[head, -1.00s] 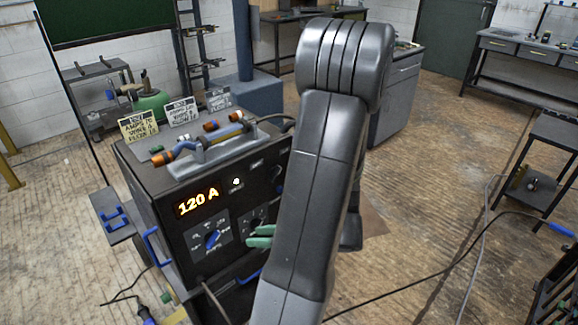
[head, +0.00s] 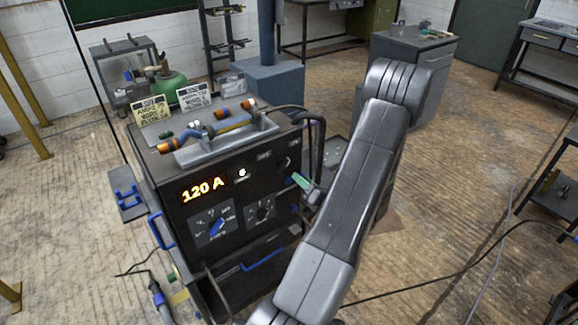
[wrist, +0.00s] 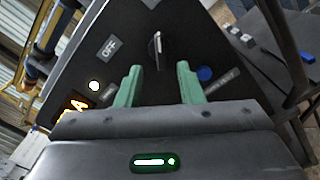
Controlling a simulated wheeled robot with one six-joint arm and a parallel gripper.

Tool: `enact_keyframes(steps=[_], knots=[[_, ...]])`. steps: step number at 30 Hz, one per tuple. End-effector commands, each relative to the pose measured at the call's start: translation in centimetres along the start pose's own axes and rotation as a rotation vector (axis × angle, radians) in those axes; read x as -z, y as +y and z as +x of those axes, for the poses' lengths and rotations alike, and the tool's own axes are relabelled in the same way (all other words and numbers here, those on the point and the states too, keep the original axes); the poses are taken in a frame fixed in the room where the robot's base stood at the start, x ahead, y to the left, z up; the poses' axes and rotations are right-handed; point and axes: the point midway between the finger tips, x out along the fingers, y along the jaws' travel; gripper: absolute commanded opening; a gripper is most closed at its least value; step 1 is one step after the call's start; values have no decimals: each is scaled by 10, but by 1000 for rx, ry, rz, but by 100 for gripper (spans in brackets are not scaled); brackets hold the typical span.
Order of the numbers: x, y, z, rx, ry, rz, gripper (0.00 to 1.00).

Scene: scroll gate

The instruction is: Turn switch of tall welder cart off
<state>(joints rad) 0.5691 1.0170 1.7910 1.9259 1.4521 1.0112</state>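The welder cart (head: 170,205) is a dark box with a lit "120 A" display (head: 203,190) on its front panel. A rotary switch (head: 284,162) sits at the panel's upper right. In the wrist view the switch (wrist: 156,50) has a thin grey handle, roughly upright in the picture, with an "OFF" label (wrist: 110,47) to its left. My gripper (wrist: 158,78) is open, its two green fingers apart on either side of the switch's line, seemingly short of the handle. In the head view my gripper (head: 302,181) is close to the panel, partly hidden by my arm.
A blue-pointer dial (head: 216,226) and a second dial (head: 260,211) are lower on the panel. A blue socket (wrist: 205,74) is right of the fingers in the wrist view. A torch (head: 207,133) lies on top. Cables cross the floor at right.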

Motion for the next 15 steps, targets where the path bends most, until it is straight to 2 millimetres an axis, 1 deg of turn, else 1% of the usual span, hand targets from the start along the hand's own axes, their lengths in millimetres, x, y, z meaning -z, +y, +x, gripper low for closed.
enact_keyframes(steps=[1, 6, 12, 15], knots=[[0, 2, 11, -3, 3, -1, 34], [0, 2, 44, -2, 4, -1, 34], [0, 1, 70, -1, 2, -1, 34], [0, 0, 76, 1, 2, 0, 34]])
